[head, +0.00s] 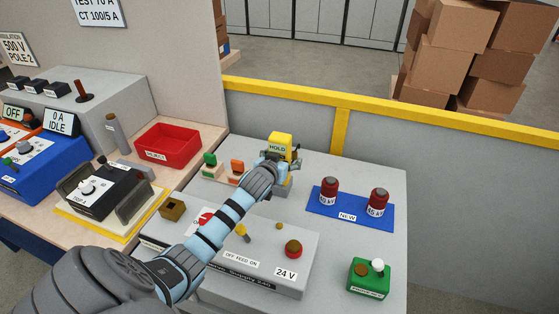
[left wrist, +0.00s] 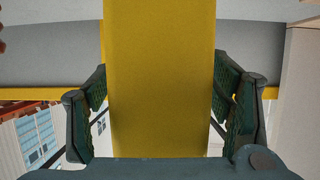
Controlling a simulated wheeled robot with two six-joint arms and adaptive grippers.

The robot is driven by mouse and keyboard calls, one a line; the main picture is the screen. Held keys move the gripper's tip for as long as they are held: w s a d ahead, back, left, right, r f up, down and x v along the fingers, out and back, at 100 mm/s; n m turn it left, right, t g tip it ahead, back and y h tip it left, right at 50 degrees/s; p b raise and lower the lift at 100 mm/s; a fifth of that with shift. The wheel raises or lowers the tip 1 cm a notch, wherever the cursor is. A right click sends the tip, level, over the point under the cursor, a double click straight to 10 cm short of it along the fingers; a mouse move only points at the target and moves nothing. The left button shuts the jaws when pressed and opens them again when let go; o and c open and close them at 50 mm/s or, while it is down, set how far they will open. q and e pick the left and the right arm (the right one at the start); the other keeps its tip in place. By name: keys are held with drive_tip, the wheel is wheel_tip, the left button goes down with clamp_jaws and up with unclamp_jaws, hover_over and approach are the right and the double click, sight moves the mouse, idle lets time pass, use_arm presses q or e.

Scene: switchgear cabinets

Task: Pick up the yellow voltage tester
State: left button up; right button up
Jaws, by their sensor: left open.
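The yellow voltage tester (head: 281,141) stands upright at the back of the grey table, with a small display reading HOLD. My left gripper (head: 279,158) reaches it from the front, and its fingers hide the tester's lower part in the head view. In the left wrist view the tester (left wrist: 160,75) fills the middle, between the two open dark green fingers of my left gripper (left wrist: 160,105). The fingers flank it on both sides; I cannot tell whether they touch it. My right gripper is not in view.
A blue mat (head: 350,210) with two dark red cylinders lies right of the tester. Small green (head: 210,165) and orange (head: 237,172) pieces stand left of it. A grey 24 V box (head: 265,255) is in front, under my left arm. A yellow-topped wall (head: 310,125) runs behind.

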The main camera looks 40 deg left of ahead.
use_arm(q)
drive_tip(key=shift+r, duration=0.1)
drive_tip(key=c, duration=1.5)
wheel_tip(320, 180, up, 20)
drive_tip(key=p, duration=0.2)
wheel_tip(320, 180, up, 7)
drive_tip(key=p, duration=0.3)
drive_tip(key=shift+s, duration=0.1)
